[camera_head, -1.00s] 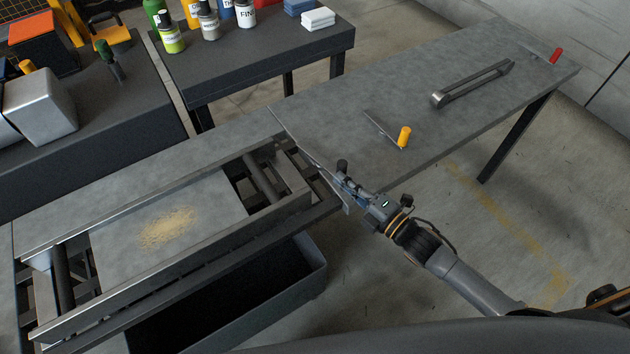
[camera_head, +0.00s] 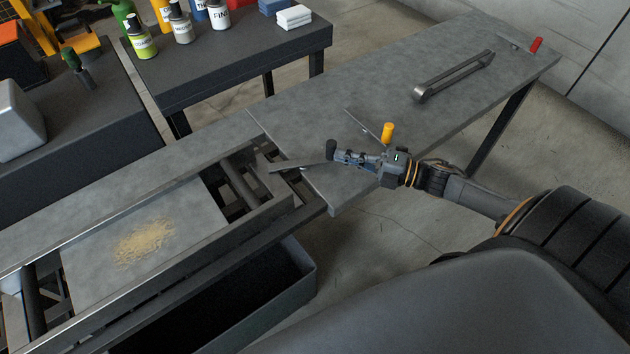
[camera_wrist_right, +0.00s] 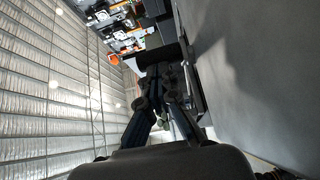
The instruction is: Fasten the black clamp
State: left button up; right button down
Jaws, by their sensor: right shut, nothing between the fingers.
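The black clamp is a flat metal lever (camera_head: 300,166) with a black upright handle (camera_head: 331,150), at the near-left end of the long grey table. The lever reaches left over the table's end toward the dark roller frame. My right gripper (camera_head: 343,156) is shut and empty, its fingertips right beside the black handle. In the right wrist view, the dark handle (camera_wrist_right: 158,56) lies across just beyond the fingertips (camera_wrist_right: 160,75). I cannot tell whether they touch it. My left gripper is not in view.
A yellow-handled clamp (camera_head: 388,132) stands just behind my right wrist. A long metal bar handle (camera_head: 455,77) and a red-handled clamp (camera_head: 536,44) are farther along the table. A board with tan shavings (camera_head: 90,255) lies in the roller frame. A dark bin (camera_head: 300,290) stands below.

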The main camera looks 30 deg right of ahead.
jog(key=shift+w+d+b, duration=0.4)
jog(key=shift+w+d, duration=0.1)
jog(key=shift+w, duration=0.45)
jog(key=shift+f, duration=0.1)
